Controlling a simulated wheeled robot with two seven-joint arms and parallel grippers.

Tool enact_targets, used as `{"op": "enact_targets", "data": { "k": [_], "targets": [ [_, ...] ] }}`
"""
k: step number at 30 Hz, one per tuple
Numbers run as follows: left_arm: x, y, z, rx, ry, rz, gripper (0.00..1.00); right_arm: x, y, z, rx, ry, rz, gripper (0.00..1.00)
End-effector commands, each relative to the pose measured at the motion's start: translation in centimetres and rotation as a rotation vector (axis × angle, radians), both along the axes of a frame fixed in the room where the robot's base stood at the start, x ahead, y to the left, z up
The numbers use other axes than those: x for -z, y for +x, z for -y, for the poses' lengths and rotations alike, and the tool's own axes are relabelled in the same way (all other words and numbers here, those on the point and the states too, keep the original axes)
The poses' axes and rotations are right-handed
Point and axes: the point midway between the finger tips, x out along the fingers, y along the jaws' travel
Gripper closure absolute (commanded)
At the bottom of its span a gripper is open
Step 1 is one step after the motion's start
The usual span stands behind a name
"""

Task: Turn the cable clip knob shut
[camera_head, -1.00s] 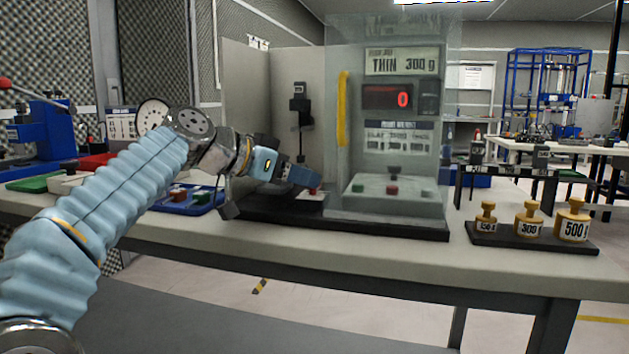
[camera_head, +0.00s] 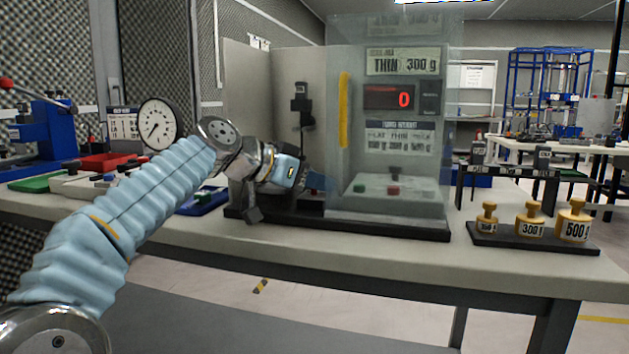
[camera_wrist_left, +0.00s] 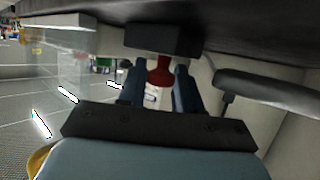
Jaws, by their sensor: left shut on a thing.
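A red knob (camera_wrist_left: 160,72) juts from a dark block (camera_wrist_left: 165,40) in the left wrist view and sits between the two blue fingers. My left gripper (camera_wrist_left: 160,88) is shut on this red knob. In the head view the left gripper (camera_head: 318,187) is at the left edge of the clear-fronted test stand (camera_head: 390,212), by its dark base. The knob is hidden there behind my wrist and gripper. My right gripper is not in view.
A clear guard with a yellow handle (camera_head: 344,110) stands just right of my gripper. A display (camera_head: 390,97) reads 0. Brass weights (camera_head: 529,220) stand on a rack at right. A dial gauge (camera_head: 157,124) and a blue tray (camera_head: 202,201) are at left.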

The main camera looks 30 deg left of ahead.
Motion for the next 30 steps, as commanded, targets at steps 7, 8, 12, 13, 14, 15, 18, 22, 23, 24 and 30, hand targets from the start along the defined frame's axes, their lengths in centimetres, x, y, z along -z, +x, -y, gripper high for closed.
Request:
{"op": "enact_targets", "data": {
  "k": [7, 8, 12, 13, 14, 15, 18, 22, 23, 24, 30],
  "targets": [
    [-0.10, 0.14, -0.09, 0.189, -0.003, -0.003, 0.97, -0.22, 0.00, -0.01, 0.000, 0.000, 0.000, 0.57],
    [-0.14, 0.13, -0.09, 0.210, -0.001, -0.002, 0.97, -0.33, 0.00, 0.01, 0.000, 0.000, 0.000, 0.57],
    [-0.06, 0.00, -0.03, 0.260, 0.000, 0.001, 0.97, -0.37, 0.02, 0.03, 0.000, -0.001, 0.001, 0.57],
    [-0.06, -0.02, -0.03, 0.261, 0.001, 0.001, 0.97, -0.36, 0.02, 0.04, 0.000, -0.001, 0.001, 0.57],
    [-0.05, -0.03, -0.02, 0.261, 0.001, 0.001, 0.97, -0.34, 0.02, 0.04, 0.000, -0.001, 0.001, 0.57],
    [-0.04, -0.03, -0.02, 0.260, 0.001, 0.002, 0.97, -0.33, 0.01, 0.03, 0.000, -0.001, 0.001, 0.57],
    [-0.05, -0.03, -0.02, 0.260, 0.000, 0.001, 0.97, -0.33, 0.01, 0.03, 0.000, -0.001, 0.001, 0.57],
    [-0.04, -0.04, -0.02, 0.259, 0.000, 0.001, 0.51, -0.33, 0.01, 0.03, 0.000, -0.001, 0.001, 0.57],
    [-0.04, -0.04, -0.02, 0.259, 0.000, 0.001, 0.48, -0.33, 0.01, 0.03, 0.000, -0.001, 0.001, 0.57],
    [-0.04, -0.04, -0.02, 0.259, 0.000, 0.001, 0.48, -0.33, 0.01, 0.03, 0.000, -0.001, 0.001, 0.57],
    [-0.02, -0.03, 0.00, 0.260, 0.000, 0.000, 0.48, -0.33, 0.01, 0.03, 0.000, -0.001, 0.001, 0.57]
  ]
}}
